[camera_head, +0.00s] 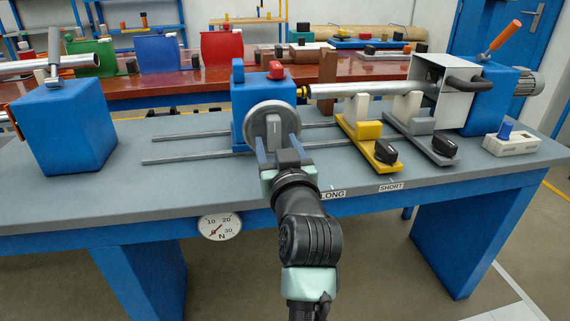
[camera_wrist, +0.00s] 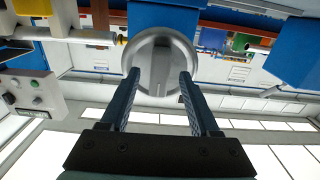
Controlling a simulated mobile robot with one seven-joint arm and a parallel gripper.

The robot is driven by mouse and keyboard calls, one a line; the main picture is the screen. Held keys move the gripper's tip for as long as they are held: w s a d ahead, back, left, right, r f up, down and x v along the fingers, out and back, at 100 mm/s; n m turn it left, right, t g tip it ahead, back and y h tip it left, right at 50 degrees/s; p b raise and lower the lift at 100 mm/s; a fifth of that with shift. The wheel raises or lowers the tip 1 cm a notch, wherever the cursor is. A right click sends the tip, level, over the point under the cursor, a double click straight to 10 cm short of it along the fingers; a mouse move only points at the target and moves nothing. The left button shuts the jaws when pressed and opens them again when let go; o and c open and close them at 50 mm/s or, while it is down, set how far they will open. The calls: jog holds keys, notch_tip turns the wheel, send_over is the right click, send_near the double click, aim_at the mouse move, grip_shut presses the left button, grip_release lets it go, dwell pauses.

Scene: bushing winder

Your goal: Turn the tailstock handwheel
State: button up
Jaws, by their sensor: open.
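The tailstock handwheel (camera_head: 260,121) is a round grey metal disc with a raised bar-shaped grip across its face. It sits on the front of the blue tailstock (camera_head: 243,97). In the wrist view the handwheel (camera_wrist: 159,60) is face-on, and its grip bar (camera_wrist: 160,80) stands upright. My gripper (camera_head: 278,150) is directly in front of the handwheel. In the wrist view my gripper (camera_wrist: 158,85) is open, with one finger on each side of the grip bar and visible space between. I cannot tell whether the fingertips touch the wheel.
A metal shaft (camera_head: 360,89) runs right from the tailstock to the white housing (camera_head: 440,80). A yellow support (camera_head: 370,143) and a grey support (camera_head: 421,138) stand right of my gripper. A round dial gauge (camera_head: 220,227) hangs on the bench's front edge. A blue block (camera_head: 70,125) stands left.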

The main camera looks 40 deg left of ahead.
jog(key=p+v, duration=0.1)
jog(key=v, duration=1)
jog(key=shift+s+d, duration=0.15)
jog(key=shift+d, duration=0.05)
jog(key=w+d+r+m+t+h, duration=0.1)
jog(key=d+r+m+t+h, duration=0.15)
jog(key=d+r+t, duration=0.5)
jog(key=d+r+m+t+h, duration=0.2)
jog(key=d+r+t+h, duration=0.15)
jog(key=d+r, duration=0.8)
jog(key=s+d+r+m+t+h+p, duration=0.2)
jog(key=s+d+r+m+h, duration=0.15)
jog(key=r, duration=0.45)
jog(key=s+d+r+m+t+h+p, duration=0.1)
jog(key=s+d+r+m+t+h, duration=0.15)
jog(key=s+r+h, duration=0.35)
notch_tip(320, 180, up, 32)
jog(key=w+y+p, duration=0.1)
jog(key=w+p, duration=0.1)
jog(key=p, duration=2.9)
jog(key=shift+w+y, duration=0.35)
jog(key=shift+d+n, duration=0.15)
jog(key=shift+n, duration=0.1)
